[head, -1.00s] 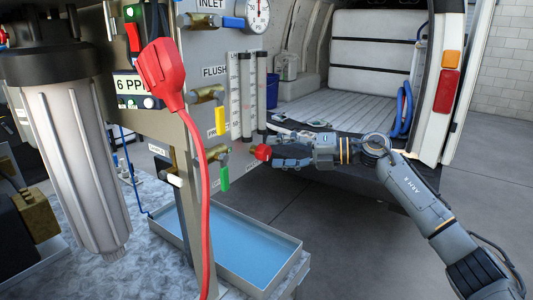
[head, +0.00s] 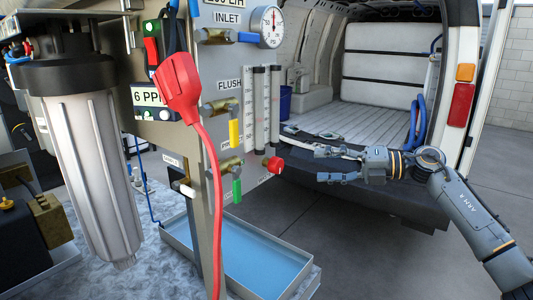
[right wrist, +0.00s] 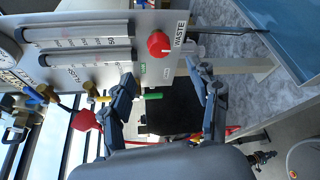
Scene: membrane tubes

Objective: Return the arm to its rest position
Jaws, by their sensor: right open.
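My right gripper (head: 330,165) is open and empty in the head view. Its fingers point left toward the panel (head: 205,190), with a gap between the fingertips and the red waste knob (head: 274,165). In the right wrist view the two fingers (right wrist: 163,85) are spread apart with nothing between them. There the red knob (right wrist: 159,44) sits on the panel beyond the fingertips, beside a WASTE label. My right arm (head: 470,215) reaches in from the lower right. My left gripper is in neither view.
A shallow blue-floored tray (head: 304,270) lies below the panel. A red plug and cord (head: 181,88) hang in front of the panel. A filter housing (head: 92,150) stands at left. The open van (head: 395,195) is behind my right arm. Grey floor is clear at lower right.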

